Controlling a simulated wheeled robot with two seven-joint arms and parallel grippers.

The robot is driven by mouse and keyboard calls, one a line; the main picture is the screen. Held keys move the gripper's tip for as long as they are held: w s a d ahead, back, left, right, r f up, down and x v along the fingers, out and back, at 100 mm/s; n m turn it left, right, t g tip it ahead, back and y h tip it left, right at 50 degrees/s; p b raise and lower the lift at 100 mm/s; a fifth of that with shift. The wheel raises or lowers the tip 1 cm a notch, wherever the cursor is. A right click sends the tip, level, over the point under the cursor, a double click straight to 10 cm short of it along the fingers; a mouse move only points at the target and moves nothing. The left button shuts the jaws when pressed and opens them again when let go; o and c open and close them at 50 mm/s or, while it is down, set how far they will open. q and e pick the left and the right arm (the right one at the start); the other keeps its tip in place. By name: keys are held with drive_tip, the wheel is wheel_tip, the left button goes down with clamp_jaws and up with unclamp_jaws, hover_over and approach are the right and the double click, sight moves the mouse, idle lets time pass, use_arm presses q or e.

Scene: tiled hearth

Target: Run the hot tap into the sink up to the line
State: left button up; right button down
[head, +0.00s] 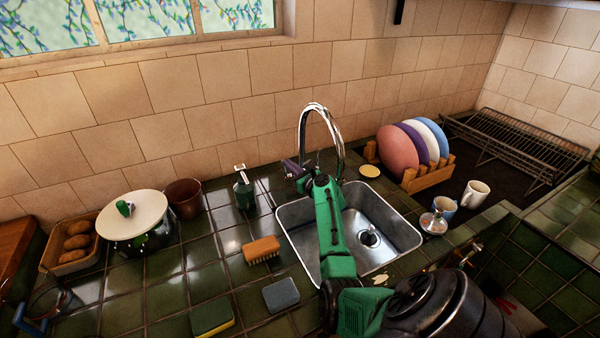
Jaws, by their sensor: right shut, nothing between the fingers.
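The steel sink (400,234) is set into the green tiled counter at the centre right. A dark round drain (369,238) shows on its floor; I see no clear water in it and cannot make out a fill line. The chrome tap (306,128) arches up behind the sink, its spout coming down at the back of the basin. My right gripper (290,168) is shut and empty, close beside the tap's base; I cannot tell whether it touches. The hot tap's handle cannot be made out there. My green right forearm covers part of the basin. My left gripper is out of view.
A brush (261,250), a grey sponge (281,295) and a green-yellow sponge (211,318) lie left of the sink. A green bottle (244,190) stands behind them. A plate rack (430,176) and mugs (475,194) stand at right. A lidded pot (133,215) is far left.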

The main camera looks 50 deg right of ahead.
drive_tip(key=s+a, duration=0.3)
drive_tip(key=s, duration=1.1)
drive_tip(key=s+d+f+n+h+b, duration=0.1)
drive_tip(key=d+n+b, duration=0.3)
drive_tip(key=n, duration=0.8)
drive_tip(key=s+d+f+n+h+b, duration=0.1)
drive_tip(key=d+f+n+b, duration=0.15)
drive_tip(key=n+b, duration=0.65)
drive_tip(key=w+a+n+t+y+b, duration=0.1)
drive_tip(key=a+n+b, duration=0.15)
drive_tip(key=n, duration=1.35)
drive_tip(key=w+a+n+y+b, duration=0.1)
drive_tip(key=a+n+y, duration=0.15)
drive_tip(key=n, duration=1.35)
drive_tip(key=w+d+p, duration=0.1)
drive_tip(key=w+d, duration=0.1)
drive_tip(key=w, duration=1.2)
drive_tip(key=shift+w+r+t+h, duration=0.15)
drive_tip(key=shift+r+t+h, duration=0.15)
drive_tip(key=shift+r+h, duration=0.1)
